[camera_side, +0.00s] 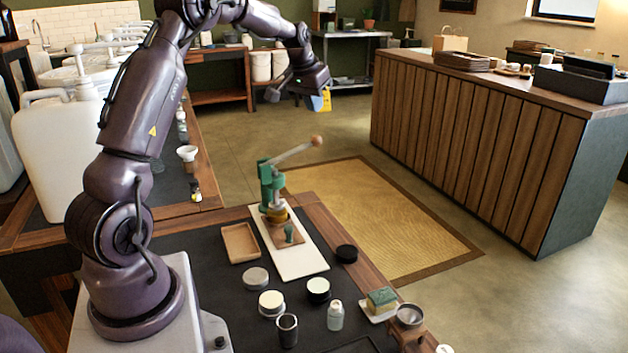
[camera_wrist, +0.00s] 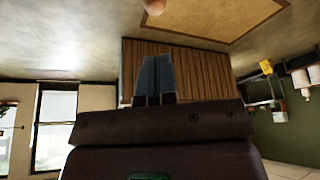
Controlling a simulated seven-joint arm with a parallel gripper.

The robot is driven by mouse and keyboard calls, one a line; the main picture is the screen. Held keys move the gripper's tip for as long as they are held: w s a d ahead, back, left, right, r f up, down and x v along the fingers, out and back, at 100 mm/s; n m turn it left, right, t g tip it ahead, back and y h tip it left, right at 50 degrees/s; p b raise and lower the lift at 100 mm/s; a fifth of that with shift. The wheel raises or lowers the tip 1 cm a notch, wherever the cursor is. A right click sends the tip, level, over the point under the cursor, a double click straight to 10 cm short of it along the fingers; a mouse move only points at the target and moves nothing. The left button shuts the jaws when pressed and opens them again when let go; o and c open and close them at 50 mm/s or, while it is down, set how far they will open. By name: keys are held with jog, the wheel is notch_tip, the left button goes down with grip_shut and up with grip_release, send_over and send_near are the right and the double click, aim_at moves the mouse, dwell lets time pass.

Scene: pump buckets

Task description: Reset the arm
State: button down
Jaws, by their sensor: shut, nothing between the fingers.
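My gripper (camera_side: 273,94) is raised high above the table in the side view, at the end of my purple arm, and touches nothing. In the wrist view its fingers (camera_wrist: 157,80) lie together, shut and empty, with the wood-slatted counter behind them. Below it in the side view stands a green lever press (camera_side: 268,185) on a white board (camera_side: 301,258). Its lever (camera_side: 290,154) slants up to the right and ends in a round wooden knob (camera_side: 317,141). A round knob (camera_wrist: 153,6) also shows at the top edge of the wrist view.
The dark table mat holds a wooden tray (camera_side: 240,243), several round tins and jars, a metal cup (camera_side: 287,330), a small bottle (camera_side: 335,315) and a sponge (camera_side: 381,299) on a dish. White jugs (camera_side: 70,140) stand at left. The air around my gripper is clear.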

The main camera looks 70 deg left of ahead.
jog(key=s+d+r+m, duration=0.1)
jog(key=s+d+m, duration=0.1)
jog(key=s+d, duration=0.5)
jog(key=s+d+r+m+t+h, duration=0.1)
jog(key=s+d, duration=0.6)
jog(key=d, duration=0.9)
jog(key=s+d+r+m+h, duration=0.1)
jog(key=s+d+r+m, duration=0.1)
jog(key=s+d, duration=0.6)
jog(key=shift+d+r+m+t, duration=0.3)
jog(key=shift+d+r+m, duration=0.15)
jog(key=shift+d, duration=1.6)
